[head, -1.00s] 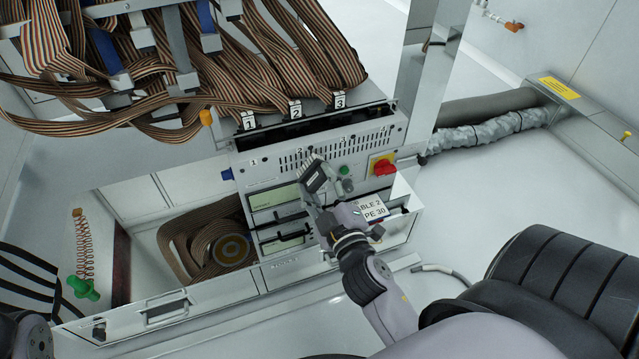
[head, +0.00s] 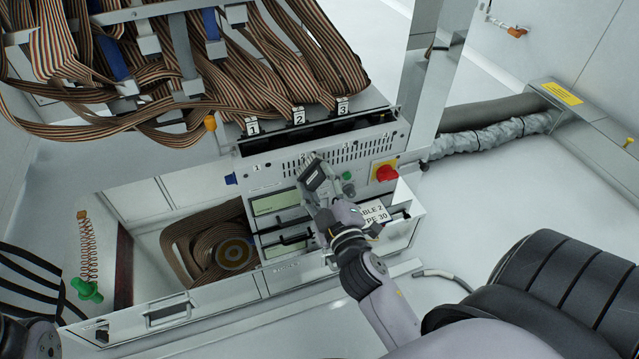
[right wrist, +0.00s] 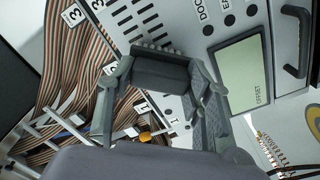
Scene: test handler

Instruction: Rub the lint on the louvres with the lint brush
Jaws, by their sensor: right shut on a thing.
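My right gripper (head: 318,186) is in front of the grey panel, just below the louvres (head: 350,151), a row of short dark slots. It is shut on the lint brush (head: 313,174), a dark grey block. In the right wrist view the brush (right wrist: 159,72) sits between the fingers, with a short toothed bristle edge along its far side. The louvres (right wrist: 137,15) lie just beyond that edge; I cannot tell whether the bristles touch them. The brush hides part of the slots in the head view. I cannot make out any lint. My left gripper is not in view.
A red rotary switch (head: 386,173) and a green button (head: 347,176) are close to the right of the gripper. Ribbon cables (head: 190,70) hang above the panel. Drawers with handles (head: 292,238) are below.

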